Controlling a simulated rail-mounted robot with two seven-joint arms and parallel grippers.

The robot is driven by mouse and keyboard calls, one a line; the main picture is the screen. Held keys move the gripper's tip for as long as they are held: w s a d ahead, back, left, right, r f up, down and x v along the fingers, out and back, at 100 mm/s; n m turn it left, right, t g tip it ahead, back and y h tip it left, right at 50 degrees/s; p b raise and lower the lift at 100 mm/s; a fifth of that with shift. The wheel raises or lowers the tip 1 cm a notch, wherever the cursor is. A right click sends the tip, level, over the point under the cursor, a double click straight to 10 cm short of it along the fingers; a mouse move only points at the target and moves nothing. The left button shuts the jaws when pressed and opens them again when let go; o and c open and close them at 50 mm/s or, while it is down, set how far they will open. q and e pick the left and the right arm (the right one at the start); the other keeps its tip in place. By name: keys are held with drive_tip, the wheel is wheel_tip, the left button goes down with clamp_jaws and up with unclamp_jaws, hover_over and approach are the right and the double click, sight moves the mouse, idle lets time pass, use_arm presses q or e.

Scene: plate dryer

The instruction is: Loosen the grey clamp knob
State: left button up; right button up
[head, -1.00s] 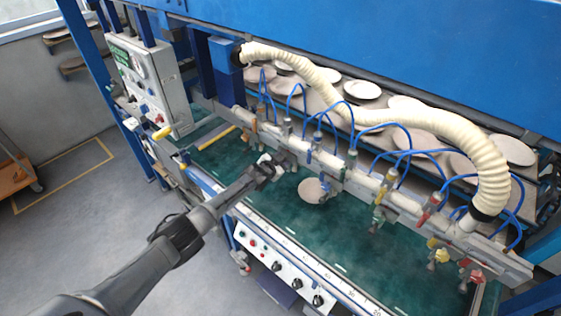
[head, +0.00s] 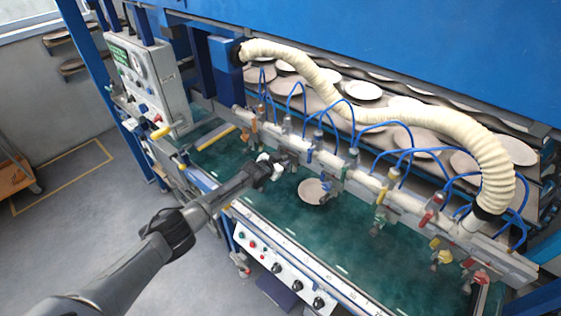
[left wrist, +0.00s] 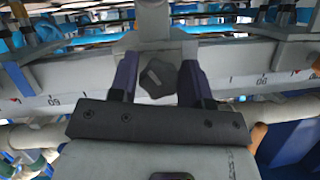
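In the left wrist view a dark grey, lobed clamp knob (left wrist: 159,77) sits on the front of a pale grey rail with a printed scale. My left gripper (left wrist: 160,75) has one finger on each side of the knob, and the knob fills the gap between them, so it looks shut on the knob. In the head view my left gripper (head: 270,168) is at the rail, left of the middle; there the knob is hidden or too small to make out. My right gripper is not in view.
The rail carries several coloured valves and blue hoses (head: 345,112). A thick cream hose (head: 400,112) arches above. A plate (head: 312,191) lies on the green bed (head: 340,235) just right of my gripper. A control box (head: 152,85) stands at left.

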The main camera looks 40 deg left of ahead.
use_arm(q)
drive_tip(key=o, duration=0.3)
drive_tip(key=shift+s, duration=0.1)
drive_tip(key=shift+s+d+r+p, duration=0.1)
drive_tip(key=shift+s+r+p, duration=0.2)
drive_tip(key=shift+s+p, duration=0.3)
drive_tip(key=shift+p+v, duration=1)
drive_tip(key=shift+v, duration=5.15)
drive_tip(key=shift+f, duration=0.1)
